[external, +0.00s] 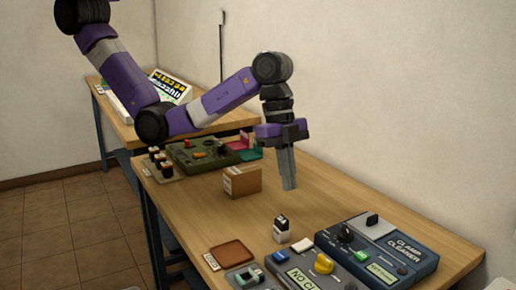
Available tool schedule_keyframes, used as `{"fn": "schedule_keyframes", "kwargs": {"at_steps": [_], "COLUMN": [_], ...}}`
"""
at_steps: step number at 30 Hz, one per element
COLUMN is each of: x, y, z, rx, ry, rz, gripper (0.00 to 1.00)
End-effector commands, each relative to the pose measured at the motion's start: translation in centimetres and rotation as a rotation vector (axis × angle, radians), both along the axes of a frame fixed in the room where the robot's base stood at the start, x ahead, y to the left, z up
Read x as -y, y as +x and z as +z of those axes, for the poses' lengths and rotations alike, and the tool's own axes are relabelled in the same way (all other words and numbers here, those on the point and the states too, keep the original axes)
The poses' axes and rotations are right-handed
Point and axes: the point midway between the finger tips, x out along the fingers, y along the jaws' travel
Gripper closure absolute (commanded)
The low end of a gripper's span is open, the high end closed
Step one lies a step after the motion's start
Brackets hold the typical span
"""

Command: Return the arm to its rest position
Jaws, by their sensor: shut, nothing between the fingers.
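My purple and grey arm reaches in from the upper left of the external view and bends down over the wooden workbench (345,205). My gripper (289,186) points straight down above the bench, its fingers together and empty. It is just right of a small cardboard box (242,181), apart from it as seen here. Whether the fingertips touch the bench top cannot be told.
A grey device marked "CLAMP CLEANER" (408,254) and another panel with knobs (312,274) stand at the front. A small black and white block (281,229) and a brown pad (232,254) lie nearby. A green panel (200,153) is behind; a second bench (122,122) stands farther back.

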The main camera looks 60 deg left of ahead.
Motion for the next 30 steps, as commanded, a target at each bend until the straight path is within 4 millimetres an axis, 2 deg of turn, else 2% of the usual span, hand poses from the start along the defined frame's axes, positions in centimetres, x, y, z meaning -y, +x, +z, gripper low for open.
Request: {"fn": "schedule_keyframes", "kwargs": {"at_steps": [5, 10, 12, 14, 17, 20, 24, 30], "x": [1.4, 5.1, 5.6, 5.2, 3.2, -0.1, -6.1, -15.4], "y": [1.1, 4.5, 5.6, 6.7, 8.8, 10.5, 11.8, 11.3], "z": [0.5, 4.4, 5.1, 5.2, 4.8, 4.1, 2.9, 1.6], "rx": [0.030, 0.156, 0.203, 0.243, 0.308, 0.371, 0.453, 0.556], "ry": [-0.063, -0.289, -0.380, -0.454, -0.573, -0.679, -0.803, -0.936], "rz": [0.057, 0.172, 0.224, 0.275, 0.369, 0.460, 0.574, 0.708], "gripper": [1.00, 1.00, 1.00, 1.00, 1.00, 1.00, 1.00, 1.00]}}
